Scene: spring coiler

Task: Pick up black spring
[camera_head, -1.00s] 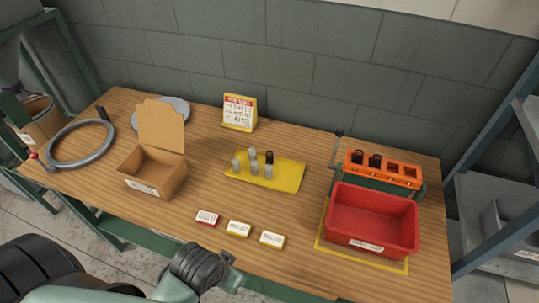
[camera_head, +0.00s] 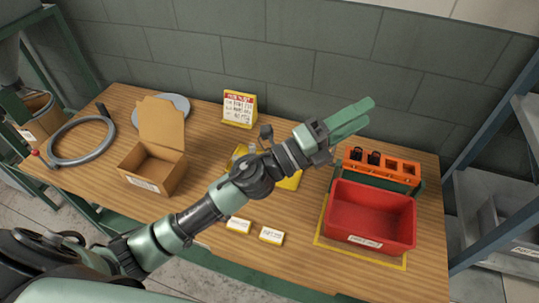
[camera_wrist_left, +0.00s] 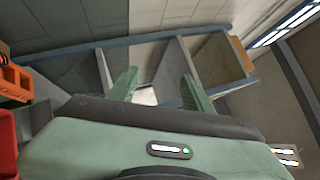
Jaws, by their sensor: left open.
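Two black springs (camera_head: 356,154) (camera_head: 374,158) stand in the left slots of the orange rack (camera_head: 392,178) at the back right of the bench in the head view. My left gripper (camera_head: 358,113) is open and empty, raised over the bench, just up and left of the rack in the picture. Its two green fingers (camera_wrist_left: 159,96) also show apart in the left wrist view, with nothing between them. My left arm hides most of the yellow tray (camera_head: 291,183) and the black-topped piece on it. Grey pieces (camera_head: 240,151) on the tray show partly. My right gripper is out of view.
A red bin (camera_head: 369,216) stands in front of the orange rack. A calendar stand (camera_head: 239,109) is at the back. Small labels (camera_head: 271,236) lie near the front edge.

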